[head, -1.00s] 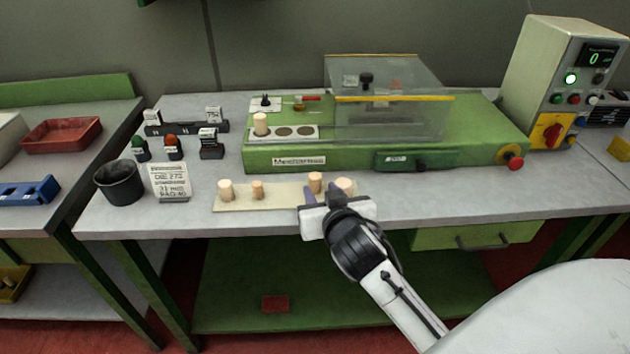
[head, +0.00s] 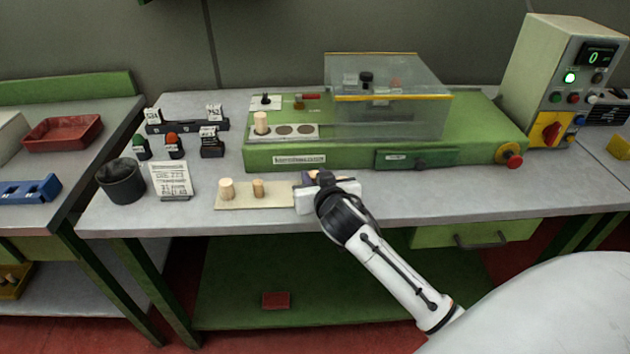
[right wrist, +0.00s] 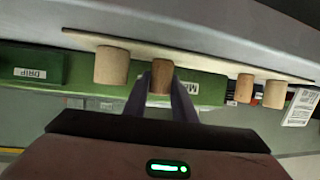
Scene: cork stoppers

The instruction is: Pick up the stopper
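Several cork stoppers stand on a pale board (head: 228,205) at the bench's front: a wide one (head: 226,189) and a thin one (head: 258,188) at its left show clearly in the head view. My right gripper (head: 312,178) is over the board's right end and hides the stoppers there. In the right wrist view, which is upside down, its fingers (right wrist: 161,88) flank a thin darker stopper (right wrist: 161,76), close against both sides. This stopper appears to be at the board still. A wider stopper (right wrist: 111,65) stands beside it, outside the fingers. My left gripper is not in view.
Behind the board is a green machine (head: 350,158) with a clear cover (head: 390,105) and a holder (head: 285,131) bearing one stopper (head: 261,122). A black cup (head: 121,182) and a sign card (head: 171,179) stand left. The bench right of my gripper is clear.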

